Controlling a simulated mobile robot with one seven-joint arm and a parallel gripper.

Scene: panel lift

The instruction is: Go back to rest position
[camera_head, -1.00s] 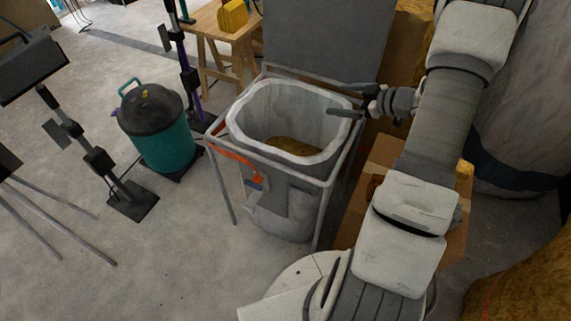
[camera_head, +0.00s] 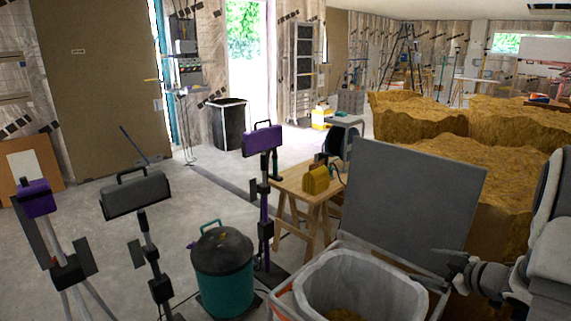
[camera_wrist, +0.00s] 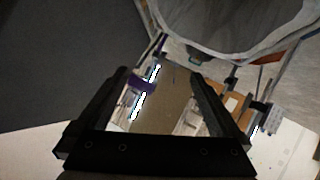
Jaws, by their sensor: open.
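My gripper (camera_head: 445,256) is at the right edge of the lined waste bin (camera_head: 345,265) in the head view, beside the raised lid and pointing left. Part of my arm shows at the right edge of the picture. In the wrist view my gripper (camera_wrist: 158,76) has its two black fingers spread apart, with nothing between them. The bin's pale liner (camera_wrist: 225,30) shows at the upper right of the wrist view. Some yellowish material (camera_head: 345,314) lies inside the bin.
A grey lid panel (camera_head: 410,205) stands up behind the bin. A teal vacuum (camera_head: 224,275), lamp stands and a wooden trestle table (camera_head: 300,190) stand to the left. Insulation stacks (camera_head: 510,175) fill the right. Bare floor (camera_head: 110,240) shows at left.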

